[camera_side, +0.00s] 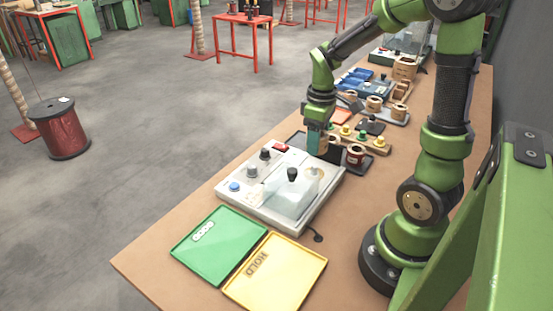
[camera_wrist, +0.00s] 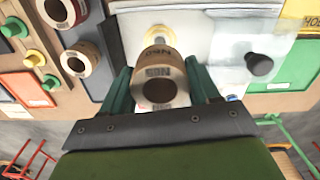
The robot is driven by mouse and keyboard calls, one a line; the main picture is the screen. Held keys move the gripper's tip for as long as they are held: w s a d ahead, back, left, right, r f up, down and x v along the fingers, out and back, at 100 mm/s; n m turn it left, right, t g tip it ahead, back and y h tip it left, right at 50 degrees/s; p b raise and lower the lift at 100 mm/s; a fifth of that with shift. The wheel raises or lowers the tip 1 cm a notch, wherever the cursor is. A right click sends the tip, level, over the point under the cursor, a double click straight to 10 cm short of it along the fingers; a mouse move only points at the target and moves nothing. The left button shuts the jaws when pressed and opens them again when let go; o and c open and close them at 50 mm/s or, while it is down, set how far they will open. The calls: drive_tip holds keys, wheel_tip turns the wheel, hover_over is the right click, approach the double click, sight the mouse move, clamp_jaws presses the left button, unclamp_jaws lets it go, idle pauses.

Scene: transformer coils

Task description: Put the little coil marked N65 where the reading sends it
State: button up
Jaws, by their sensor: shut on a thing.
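My gripper (camera_side: 314,142) shows in the side view, fingers down, just behind the tester (camera_side: 240,207). The tester is a pale box with a red display (camera_side: 280,148), knobs and a clear cover (camera_side: 294,190); its reading is too small to make out. A green tray (camera_side: 213,250) with a label I read as GOOD and a yellow tray marked HOLD (camera_side: 290,272) lie at the near end of the bench.
A dark tray with a dark red coil (camera_side: 355,155) stands right of my gripper. A rack with yellow and green knobs (camera_side: 361,136) and more coils (camera_side: 374,103) stand farther back. Both near trays look empty. Bare bench lies around the trays.

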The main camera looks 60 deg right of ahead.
wheel_tip(320, 180, up, 7)
drive_tip(key=n, duration=1.8)
hover_over(232, 229)
wheel_tip(232, 229, down, 13)
drive_tip(key=shift+f, duration=2.2)
drive_tip(key=shift+f, duration=0.2)
drive_tip(key=o, duration=1.2)
